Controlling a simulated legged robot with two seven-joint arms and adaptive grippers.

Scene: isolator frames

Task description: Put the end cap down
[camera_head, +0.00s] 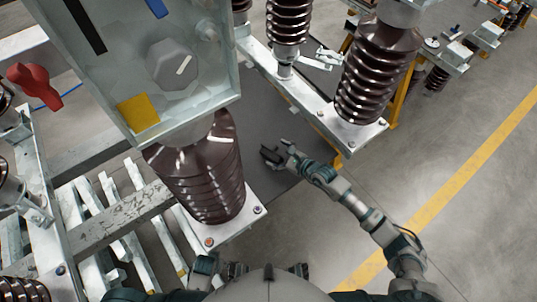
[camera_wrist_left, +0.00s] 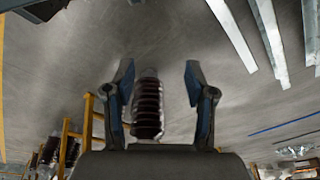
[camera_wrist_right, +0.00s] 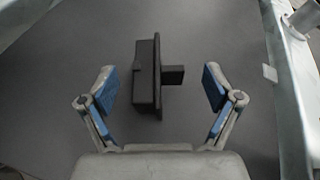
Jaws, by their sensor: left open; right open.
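The end cap is a black block with a short stub (camera_wrist_right: 146,78). In the right wrist view it is between and beyond the fingers of my right gripper (camera_wrist_right: 161,86), with gaps on both sides. It appears to rest on a dark grey flat surface (camera_wrist_right: 210,35); exact contact is hard to tell. In the head view the end cap (camera_head: 270,155) is small and dark beside my right gripper (camera_head: 279,152). My right gripper is open. My left gripper (camera_wrist_left: 158,78) is open and empty in the left wrist view, with a brown ribbed insulator (camera_wrist_left: 148,108) in the background.
A metal box (camera_head: 150,75) on a brown insulator (camera_head: 205,175) stands left of the dark surface. Another insulator (camera_head: 378,75) on a pale metal beam (camera_head: 310,95) stands beyond it. Pale metal bars (camera_head: 110,225) lie at lower left. The floor at right (camera_head: 480,210) is clear.

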